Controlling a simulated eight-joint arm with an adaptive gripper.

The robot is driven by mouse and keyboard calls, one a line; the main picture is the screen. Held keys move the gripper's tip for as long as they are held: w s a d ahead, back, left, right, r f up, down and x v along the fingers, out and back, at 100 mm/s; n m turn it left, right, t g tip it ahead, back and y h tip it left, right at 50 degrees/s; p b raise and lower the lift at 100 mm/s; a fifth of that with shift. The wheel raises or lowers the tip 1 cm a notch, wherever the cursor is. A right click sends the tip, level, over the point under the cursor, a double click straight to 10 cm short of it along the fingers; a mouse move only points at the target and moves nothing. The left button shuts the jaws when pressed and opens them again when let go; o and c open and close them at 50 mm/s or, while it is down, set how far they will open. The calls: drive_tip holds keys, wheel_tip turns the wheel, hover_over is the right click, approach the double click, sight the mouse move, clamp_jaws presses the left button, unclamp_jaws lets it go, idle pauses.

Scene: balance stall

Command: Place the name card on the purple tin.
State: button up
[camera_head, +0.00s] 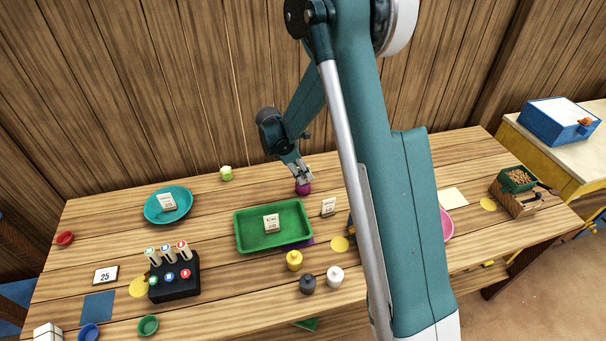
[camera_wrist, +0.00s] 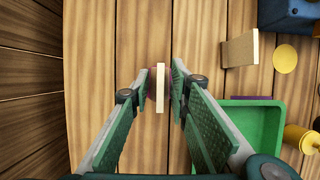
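The purple tin (camera_head: 303,189) stands on the table beyond the green tray, directly under my gripper (camera_head: 303,176). In the wrist view only slivers of the purple tin (camera_wrist: 152,88) show on either side of a thin pale card, apparently the name card (camera_wrist: 160,88). The card is seen edge-on, upright over the tin and seemingly resting on it. My gripper (camera_wrist: 161,84) is open around the card, with a narrow gap on each side. The card's face is hidden, and in the head view my fingers hide the card.
The green tray (camera_head: 240,241) with a card stands just in front. Another card (camera_head: 328,206) stands to the right of it, near the tin. Bare table surrounds the purple tin.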

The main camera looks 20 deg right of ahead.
drive_tip(key=shift+r, duration=0.15)
drive_tip(key=v, duration=1.2)
drive_tip(key=shift+p, duration=0.4)
drive_tip(key=shift+r, duration=0.1)
drive_tip(key=shift+d, duration=0.1)
